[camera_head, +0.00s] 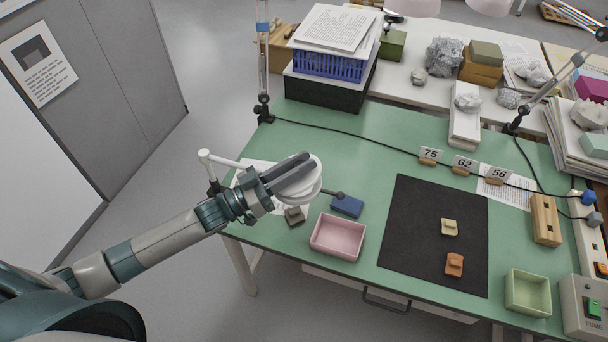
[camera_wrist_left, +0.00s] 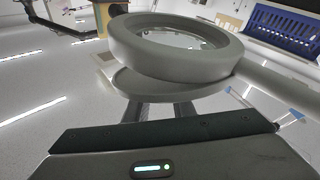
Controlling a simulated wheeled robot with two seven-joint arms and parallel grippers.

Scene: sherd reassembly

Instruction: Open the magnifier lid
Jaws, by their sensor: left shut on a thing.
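The magnifier (camera_head: 311,191) is a white round head on a white jointed arm at the table's left side. In the left wrist view its thick ring (camera_wrist_left: 178,48) surrounds a clear lens. The lid (camera_wrist_left: 165,86), a flat grey disc, lies against the ring's near side, with a narrow wedge-shaped gap between them at the left. My left gripper (camera_head: 303,167) is at the magnifier head and covers part of it in the head view. Its dark fingers (camera_wrist_left: 160,109) reach the lid's near edge and are shut on it; their tips are partly hidden. My right gripper is not seen.
Below and right of the magnifier are a pink tray (camera_head: 338,237), a blue block (camera_head: 347,206) and a grey sherd (camera_head: 294,216). A black mat (camera_head: 420,230) holds two small pieces. A blue basket (camera_head: 328,66) with papers stands behind.

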